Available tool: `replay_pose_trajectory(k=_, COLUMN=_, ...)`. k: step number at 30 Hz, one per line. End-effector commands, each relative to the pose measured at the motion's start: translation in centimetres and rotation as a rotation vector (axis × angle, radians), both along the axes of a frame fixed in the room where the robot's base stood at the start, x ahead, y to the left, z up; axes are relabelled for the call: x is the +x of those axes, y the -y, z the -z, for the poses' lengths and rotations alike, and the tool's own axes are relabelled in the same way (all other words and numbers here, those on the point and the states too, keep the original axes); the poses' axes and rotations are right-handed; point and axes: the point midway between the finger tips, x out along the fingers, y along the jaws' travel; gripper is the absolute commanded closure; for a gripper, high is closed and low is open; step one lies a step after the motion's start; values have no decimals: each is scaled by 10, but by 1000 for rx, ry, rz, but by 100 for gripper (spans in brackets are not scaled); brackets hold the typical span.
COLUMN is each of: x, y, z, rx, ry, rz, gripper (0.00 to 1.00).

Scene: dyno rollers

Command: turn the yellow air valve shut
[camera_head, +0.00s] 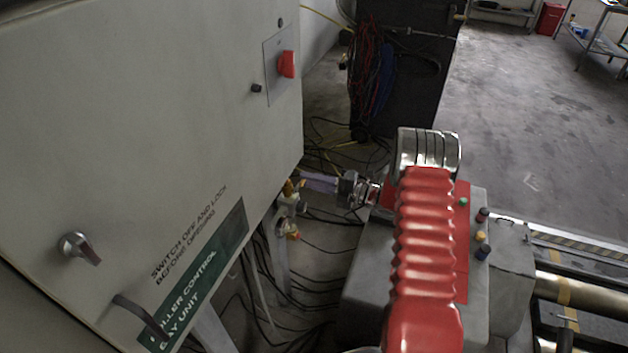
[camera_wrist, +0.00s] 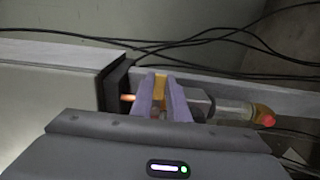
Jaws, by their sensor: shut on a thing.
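The yellow air valve (camera_head: 288,187) is on pipework beside the grey control cabinet's right edge in the head view. Its yellow handle (camera_wrist: 160,82) shows between the two purple fingers in the wrist view. My gripper (camera_head: 304,186) reaches the valve from the right, and its fingers (camera_wrist: 161,97) are shut on the handle. The fingers hide much of the valve body. A clear-bodied fitting with an orange and red end (camera_wrist: 264,117) lies to the right in the wrist view; an orange-red part (camera_head: 293,235) shows below the valve in the head view.
The grey cabinet (camera_head: 150,110) fills the left, with a red switch (camera_head: 287,64) and a lever handle (camera_head: 78,247). Loose black cables (camera_head: 290,290) hang and lie around the pipework. Open floor (camera_head: 530,120) lies at the upper right.

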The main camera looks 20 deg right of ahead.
Motion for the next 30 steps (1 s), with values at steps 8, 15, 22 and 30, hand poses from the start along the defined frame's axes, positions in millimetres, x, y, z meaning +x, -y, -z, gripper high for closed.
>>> replay_pose_trajectory(k=8, x=1, y=5, z=4, rx=-2, ry=-8, rz=13, gripper=100)
replay_pose_trajectory(k=15, x=0, y=1, z=3, rx=-2, ry=-7, rz=5, gripper=71)
replay_pose_trajectory(k=22, x=0, y=-2, z=2, rx=-1, ry=-5, rz=-1, gripper=66)
replay_pose_trajectory(k=30, x=-5, y=5, z=2, rx=-1, ry=-3, rz=-1, gripper=66)
